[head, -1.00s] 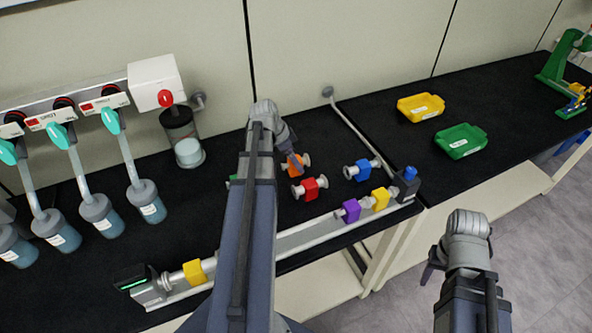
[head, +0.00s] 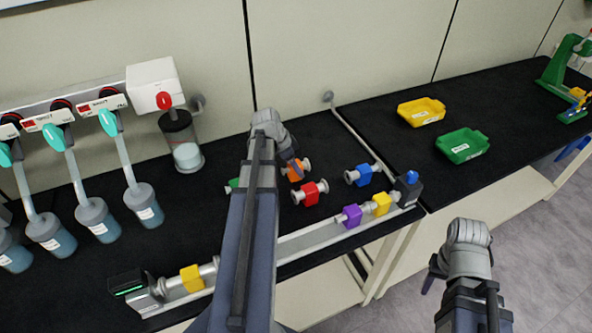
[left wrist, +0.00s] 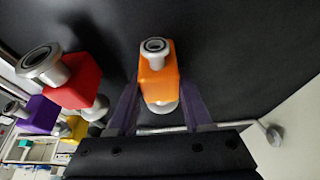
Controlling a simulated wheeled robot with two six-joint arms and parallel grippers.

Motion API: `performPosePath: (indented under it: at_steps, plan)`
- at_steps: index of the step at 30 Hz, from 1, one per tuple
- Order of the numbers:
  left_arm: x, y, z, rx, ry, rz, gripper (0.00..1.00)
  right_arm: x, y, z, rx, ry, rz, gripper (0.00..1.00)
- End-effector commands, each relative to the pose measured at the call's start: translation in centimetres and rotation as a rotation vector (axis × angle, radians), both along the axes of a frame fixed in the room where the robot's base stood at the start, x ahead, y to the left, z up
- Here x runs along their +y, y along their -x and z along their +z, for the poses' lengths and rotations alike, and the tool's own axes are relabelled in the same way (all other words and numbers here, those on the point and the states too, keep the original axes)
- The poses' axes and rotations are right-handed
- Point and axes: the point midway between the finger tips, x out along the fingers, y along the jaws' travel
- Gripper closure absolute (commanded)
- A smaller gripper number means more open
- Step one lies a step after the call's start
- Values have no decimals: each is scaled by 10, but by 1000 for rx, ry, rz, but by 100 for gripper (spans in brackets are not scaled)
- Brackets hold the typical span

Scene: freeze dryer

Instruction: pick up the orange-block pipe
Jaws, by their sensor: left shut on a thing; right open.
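The orange-block pipe (head: 294,170) is a grey metal pipe with an orange block around its middle. It lies on the black bench behind the red-block pipe (head: 311,192), partly hidden by my left gripper (head: 296,166) in the head view. In the left wrist view the orange-block pipe (left wrist: 158,75) sits between the two purple fingers of my left gripper (left wrist: 158,105), which is shut on its block. I cannot tell whether it is lifted. My right gripper (head: 430,273) is open and empty, in front of the bench at the right.
Blue-block (head: 363,174), purple-block (head: 350,215) and yellow-block (head: 382,203) pipes are close by on the right. A silver rail (head: 320,233) runs along the front edge. Flasks (head: 145,207) stand at the left. Yellow (head: 421,111) and green (head: 462,144) trays are at the back right.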

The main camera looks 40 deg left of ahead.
Motion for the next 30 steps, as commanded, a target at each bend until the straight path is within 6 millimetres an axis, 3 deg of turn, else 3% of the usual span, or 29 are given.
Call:
performPosePath:
  at_steps: [5,20,30]
  plan:
    - [0,0,0,0,0,0,100,0,0,0,0,0,0,50]
    - [0,0,3,0,0,0,100,0,0,3,0,0,0,50]
    - [0,0,35,0,0,0,100,0,0,35,0,0,0,50]
